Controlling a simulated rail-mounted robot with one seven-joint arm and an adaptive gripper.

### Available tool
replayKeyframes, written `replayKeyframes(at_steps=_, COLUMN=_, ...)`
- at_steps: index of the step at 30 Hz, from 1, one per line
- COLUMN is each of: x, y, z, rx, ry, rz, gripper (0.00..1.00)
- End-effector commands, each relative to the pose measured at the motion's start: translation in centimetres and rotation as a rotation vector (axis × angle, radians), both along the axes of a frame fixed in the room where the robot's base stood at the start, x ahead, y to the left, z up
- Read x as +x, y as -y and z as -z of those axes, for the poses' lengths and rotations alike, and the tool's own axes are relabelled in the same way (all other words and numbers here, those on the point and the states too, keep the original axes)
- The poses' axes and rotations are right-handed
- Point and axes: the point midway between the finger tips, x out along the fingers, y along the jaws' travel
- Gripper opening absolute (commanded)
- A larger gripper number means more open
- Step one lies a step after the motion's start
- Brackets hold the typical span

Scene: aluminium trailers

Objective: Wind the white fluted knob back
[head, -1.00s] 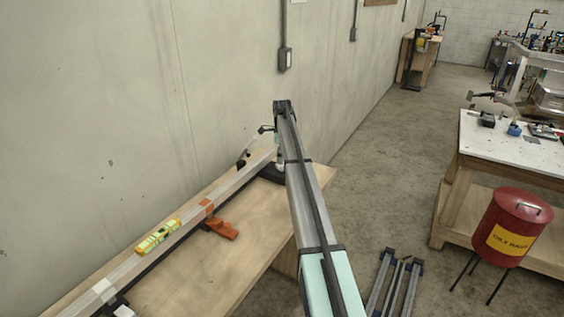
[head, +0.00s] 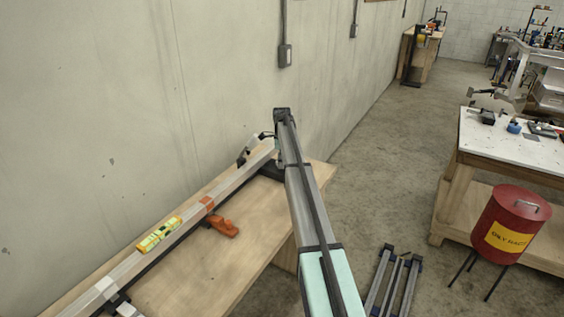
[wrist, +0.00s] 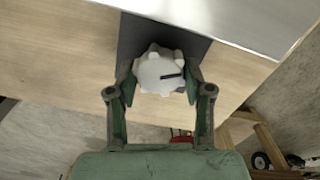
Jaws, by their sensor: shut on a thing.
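The white fluted knob (wrist: 158,72) shows in the wrist view, near the top middle, with a dark mark on its right half. It sits over a dark plate (wrist: 135,35) at the edge of the wooden bench. My gripper (wrist: 160,85) is shut on the knob, with one green finger on each side of it. In the head view my arm reaches to the far end of the bench, and the knob and fingers are hidden behind it.
A long aluminium rail (head: 150,255) runs along the bench (head: 225,270), with a yellow-green level (head: 158,236) on it. An orange tool (head: 223,227) lies beside the rail. A concrete wall (head: 150,100) stands close on the left. A red can (head: 510,215) stands on the floor at right.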

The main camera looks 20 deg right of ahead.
Motion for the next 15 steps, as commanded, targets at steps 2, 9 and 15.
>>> replayKeyframes(at_steps=2, x=-0.03, y=-0.01, z=0.08, rx=0.001, ry=-0.001, rz=-0.002, gripper=0.16)
replayKeyframes(at_steps=9, x=-0.03, y=-0.01, z=0.16, rx=0.001, ry=-0.001, rz=-0.05, gripper=0.16)
replayKeyframes(at_steps=15, x=-0.02, y=0.0, z=0.22, rx=0.001, ry=-0.002, rz=-0.163, gripper=0.16)
